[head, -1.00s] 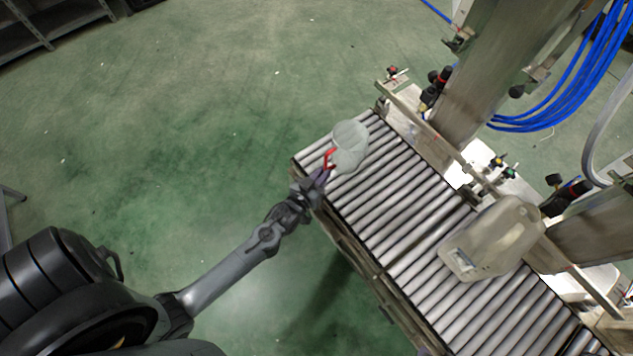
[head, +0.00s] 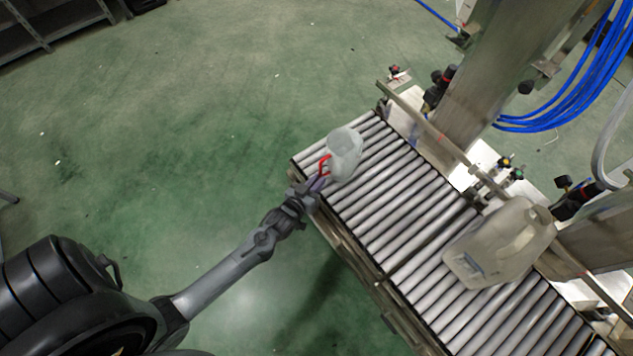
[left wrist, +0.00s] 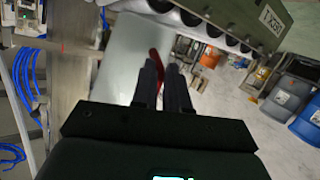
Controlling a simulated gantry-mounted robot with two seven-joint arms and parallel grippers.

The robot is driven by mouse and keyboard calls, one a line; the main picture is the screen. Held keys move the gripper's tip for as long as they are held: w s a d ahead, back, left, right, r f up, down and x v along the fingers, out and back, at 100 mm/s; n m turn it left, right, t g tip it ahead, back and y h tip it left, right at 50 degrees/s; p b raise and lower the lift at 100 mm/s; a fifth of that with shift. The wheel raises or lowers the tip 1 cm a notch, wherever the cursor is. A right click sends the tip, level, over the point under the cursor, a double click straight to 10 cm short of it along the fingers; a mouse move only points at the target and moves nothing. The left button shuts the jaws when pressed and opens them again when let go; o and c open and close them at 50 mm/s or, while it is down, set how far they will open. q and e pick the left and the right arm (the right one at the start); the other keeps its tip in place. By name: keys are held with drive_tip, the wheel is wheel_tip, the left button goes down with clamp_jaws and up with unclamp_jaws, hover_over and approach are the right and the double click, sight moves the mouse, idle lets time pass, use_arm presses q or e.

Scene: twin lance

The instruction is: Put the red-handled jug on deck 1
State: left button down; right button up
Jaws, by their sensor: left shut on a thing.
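The red-handled jug, a pale translucent vessel (head: 346,147), shows over the far left end of the roller conveyor (head: 375,205). Its red handle (head: 324,164) faces my left gripper (head: 318,181), which is shut on it. In the left wrist view the pale jug body (left wrist: 128,60) is partly hidden behind the fingers, and the red handle (left wrist: 155,66) shows beside them. I cannot tell whether the jug touches the rollers. A small sign (left wrist: 271,20) on the conveyor's side is upside down in the wrist view and hard to read. My right gripper is not in view.
A large beige jerrycan (head: 490,250) is on the rollers farther right. A metal guide rail and machine columns (head: 500,80) stand along the conveyor's far side, with blue hoses (head: 560,95). Bare rollers lie between jug and jerrycan. Blue drums (left wrist: 285,97) show in the wrist view.

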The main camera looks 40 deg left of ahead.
use_arm(q)
drive_tip(key=c, duration=1.6)
unclamp_jaws()
drive_tip(key=shift+f, duration=0.15)
drive_tip(key=o, duration=0.5)
drive_tip(key=shift+c, duration=0.2)
drive_tip(key=shift+s+r, duration=0.25)
drive_tip(key=shift+r, duration=0.05)
drive_tip(key=p+v, duration=0.6)
drive_tip(key=v, duration=0.5)
drive_tip(key=s+d+r+m+g+h, duration=0.1)
drive_tip(key=s+d+r+m+g, duration=0.1)
drive_tip(key=s+r+g, duration=0.3)
drive_tip(key=s+d+r+m+g+h, duration=0.1)
drive_tip(key=s+d+r+m+g, duration=0.2)
drive_tip(key=r, duration=0.6)
drive_tip(key=s+d+g, duration=0.1)
drive_tip(key=s+g, duration=0.1)
drive_tip(key=g, duration=0.1)
drive_tip(key=shift+s+d, duration=0.3)
drive_tip(key=shift+s, duration=0.1)
